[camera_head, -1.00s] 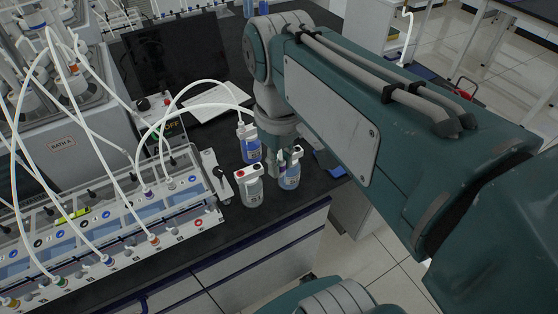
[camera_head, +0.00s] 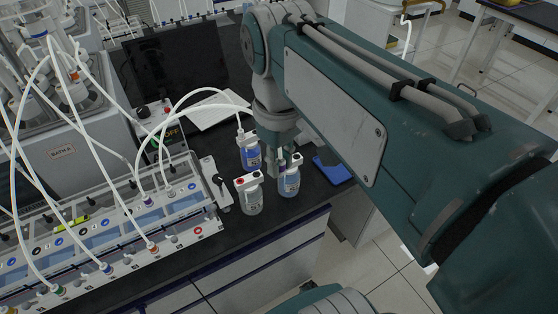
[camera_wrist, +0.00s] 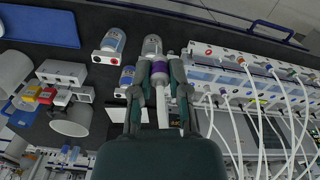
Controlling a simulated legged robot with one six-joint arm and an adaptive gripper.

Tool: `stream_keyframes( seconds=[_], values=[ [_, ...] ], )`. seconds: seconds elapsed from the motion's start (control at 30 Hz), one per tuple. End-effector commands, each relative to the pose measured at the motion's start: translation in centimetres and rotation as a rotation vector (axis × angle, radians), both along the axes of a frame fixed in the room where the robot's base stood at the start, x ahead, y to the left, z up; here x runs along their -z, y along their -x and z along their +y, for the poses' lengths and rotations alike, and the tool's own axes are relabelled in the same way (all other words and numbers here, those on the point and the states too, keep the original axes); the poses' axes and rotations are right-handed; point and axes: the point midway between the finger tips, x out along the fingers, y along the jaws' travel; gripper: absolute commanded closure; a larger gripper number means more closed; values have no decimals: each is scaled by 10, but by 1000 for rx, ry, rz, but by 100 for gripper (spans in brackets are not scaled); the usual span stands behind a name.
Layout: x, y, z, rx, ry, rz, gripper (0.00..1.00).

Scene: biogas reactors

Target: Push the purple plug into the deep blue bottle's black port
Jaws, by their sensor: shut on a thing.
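My gripper (camera_wrist: 161,72) is shut on the purple plug (camera_wrist: 161,69), with a white tube behind it. In the wrist view a bottle (camera_wrist: 152,44) stands just beyond the plug's tip; I cannot tell whether they touch. The black port cannot be made out.
A whitish bottle (camera_head: 249,197) with a red port stands at the front left, close by. A blue pad (camera_head: 333,170) lies to the right. The tubed rack (camera_head: 95,240) is at the left. The bench's front edge is near the bottles.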

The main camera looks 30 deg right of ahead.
Motion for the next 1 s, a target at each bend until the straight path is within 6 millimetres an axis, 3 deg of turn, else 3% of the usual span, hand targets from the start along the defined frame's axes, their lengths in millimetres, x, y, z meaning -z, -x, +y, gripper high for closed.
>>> stream_keyframes(
  seconds=[0.43,1.0],
  values=[
    [-8,-3,-1,0,0,0,99],
    [-8,-50,-15,0,0,0,99]
  ],
)
